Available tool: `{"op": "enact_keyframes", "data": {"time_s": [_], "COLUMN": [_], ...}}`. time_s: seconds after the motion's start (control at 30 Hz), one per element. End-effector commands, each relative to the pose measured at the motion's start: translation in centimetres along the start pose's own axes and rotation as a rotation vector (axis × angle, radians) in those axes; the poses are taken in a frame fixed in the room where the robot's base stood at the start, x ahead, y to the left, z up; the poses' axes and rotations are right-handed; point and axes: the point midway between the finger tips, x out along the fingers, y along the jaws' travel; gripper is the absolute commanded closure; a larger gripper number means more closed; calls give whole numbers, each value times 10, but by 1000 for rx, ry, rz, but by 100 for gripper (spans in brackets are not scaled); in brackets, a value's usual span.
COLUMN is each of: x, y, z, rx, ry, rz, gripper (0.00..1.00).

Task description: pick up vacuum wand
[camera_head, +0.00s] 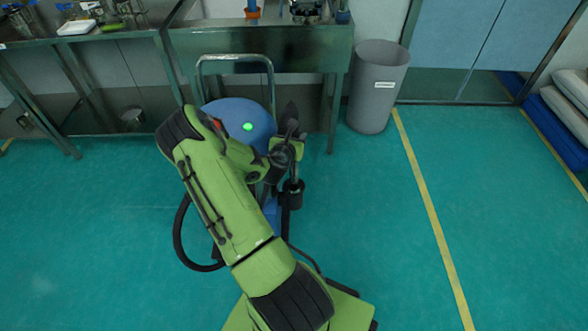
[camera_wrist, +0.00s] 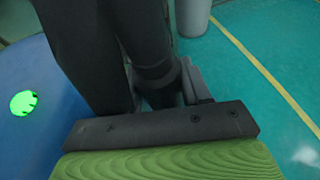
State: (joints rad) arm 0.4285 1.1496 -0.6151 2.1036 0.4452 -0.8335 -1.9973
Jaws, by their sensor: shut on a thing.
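The vacuum wand (camera_head: 289,113) is dark, and its upper end shows just above my gripper (camera_head: 288,147) in the head view. My gripper is shut on the wand, beside the right side of the blue vacuum body (camera_head: 228,112). In the wrist view the wand (camera_wrist: 78,45) is a large dark shape close to the camera, in front of my gripper (camera_wrist: 165,88). The blue vacuum body also shows at the left there, with a green light. My arm hides much of the vacuum, and the exact finger contact is hard to see.
A black hose (camera_head: 179,232) curves out on the left of the vacuum. A metal push handle (camera_head: 235,58) rises behind it, by a steel table (camera_head: 310,50). A grey bin (camera_head: 377,90) stands to the right. The green floor (camera_head: 370,215) on the right is clear.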

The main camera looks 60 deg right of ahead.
Motion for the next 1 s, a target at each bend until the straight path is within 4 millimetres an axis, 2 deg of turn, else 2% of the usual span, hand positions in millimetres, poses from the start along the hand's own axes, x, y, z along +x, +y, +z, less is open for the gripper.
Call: {"op": "enact_keyframes", "data": {"time_s": [0.17, 0.27, 0.37, 0.8, 1.0], "x": [-1, -5, -12, -52, -66], "y": [0, 0, 0, 0, 0], "z": [3, 13, 30, 127, 160], "rx": [0, 1, 3, 3, 3], "ry": [-2, -3, -4, -5, -3], "rz": [0, 0, 1, 1, 1], "gripper": [83, 83, 83, 83, 83]}}
